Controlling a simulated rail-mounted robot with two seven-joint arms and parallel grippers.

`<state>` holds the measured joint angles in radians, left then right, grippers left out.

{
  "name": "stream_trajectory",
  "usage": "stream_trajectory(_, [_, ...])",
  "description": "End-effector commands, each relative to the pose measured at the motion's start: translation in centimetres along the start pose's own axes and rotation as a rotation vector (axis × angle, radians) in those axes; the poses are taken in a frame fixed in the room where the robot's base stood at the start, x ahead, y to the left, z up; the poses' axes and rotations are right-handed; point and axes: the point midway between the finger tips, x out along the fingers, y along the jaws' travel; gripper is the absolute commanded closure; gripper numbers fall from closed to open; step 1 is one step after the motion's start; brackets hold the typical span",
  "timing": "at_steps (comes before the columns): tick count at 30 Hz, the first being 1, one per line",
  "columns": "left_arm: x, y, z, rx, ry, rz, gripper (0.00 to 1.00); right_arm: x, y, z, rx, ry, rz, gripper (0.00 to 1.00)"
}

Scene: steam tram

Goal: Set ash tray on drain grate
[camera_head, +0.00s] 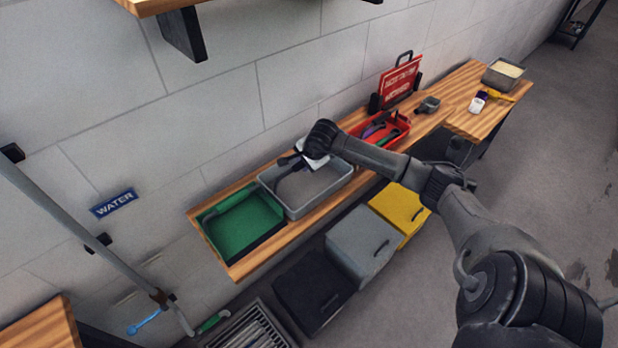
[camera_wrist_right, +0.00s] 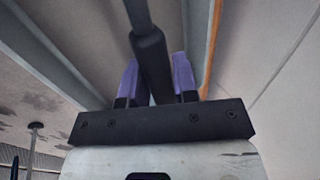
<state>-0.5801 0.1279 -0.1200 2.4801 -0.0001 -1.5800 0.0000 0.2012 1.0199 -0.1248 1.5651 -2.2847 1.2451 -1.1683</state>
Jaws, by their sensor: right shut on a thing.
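A grey rectangular tray (camera_head: 347,185), which looks like the ash tray, sits on the wooden wall bench. My right gripper (camera_head: 290,161) is over its back left part. In the right wrist view the purple fingers (camera_wrist_right: 157,80) are shut on a dark handle (camera_wrist_right: 150,55) with a thin grey rod. I cannot tell whether this handle belongs to the tray or to a separate tool. The drain grate (camera_head: 252,328) is a slatted metal frame on the floor at the bottom left, apart from the tray. My left gripper is not in view.
A green pan (camera_head: 240,228) lies left of the tray, and a red crate (camera_head: 398,124) with tools to its right. Black (camera_head: 312,287), grey (camera_head: 360,243) and yellow (camera_head: 402,210) bins stand below the bench. A pipe (camera_head: 88,240) runs down the wall near the grate.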

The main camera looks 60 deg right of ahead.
Motion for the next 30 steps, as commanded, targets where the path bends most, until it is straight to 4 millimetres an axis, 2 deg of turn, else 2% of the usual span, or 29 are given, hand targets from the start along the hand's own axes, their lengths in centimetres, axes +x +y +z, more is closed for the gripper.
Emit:
stream_trajectory(8, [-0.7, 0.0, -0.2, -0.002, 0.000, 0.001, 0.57, -1.2, -0.7, -0.1, 0.000, 0.001, -0.003, 1.00])
stream_trajectory(30, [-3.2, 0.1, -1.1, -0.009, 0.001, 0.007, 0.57, -5.9, -2.9, 0.0, -0.001, 0.000, -0.003, 1.00])
